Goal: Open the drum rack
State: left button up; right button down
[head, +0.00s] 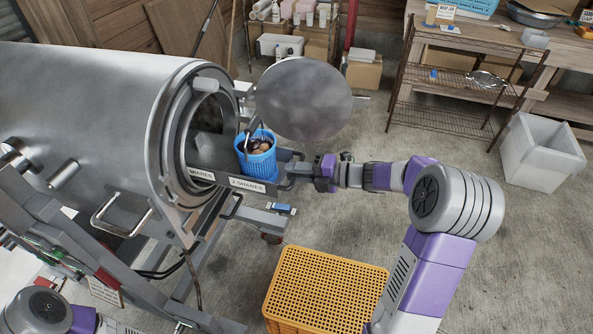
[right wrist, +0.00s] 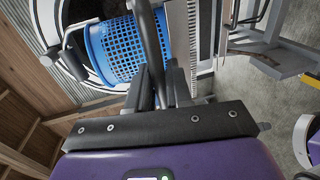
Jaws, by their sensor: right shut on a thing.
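The drum (head: 90,110) is a large grey metal cylinder lying at the left, its round lid (head: 305,98) swung open. The drum rack (head: 225,180), a dark metal tray with white share labels, sticks out of the drum mouth. A blue basket (head: 257,160) of chestnuts stands on it and also shows in the right wrist view (right wrist: 110,50). My right gripper (head: 308,173) is at the rack's outer end, shut on its dark handle; in the right wrist view the handle (right wrist: 149,40) runs between the fingers (right wrist: 160,88). My left arm shows at the bottom left, its gripper out of view.
A yellow perforated crate (head: 325,285) stands on the floor below the rack's end. A wire shelf (head: 455,85) and a white bin (head: 540,150) stand at the right. Boxes (head: 362,73) sit at the back. The concrete floor between is clear.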

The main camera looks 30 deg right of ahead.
jog(key=c, duration=1.2)
grip_release()
jog(key=shift+c, duration=0.2)
jog(key=p+v, duration=0.1)
jog(key=v, duration=0.6)
jog(key=shift+s+d, duration=0.25)
jog(key=shift+d, duration=0.05)
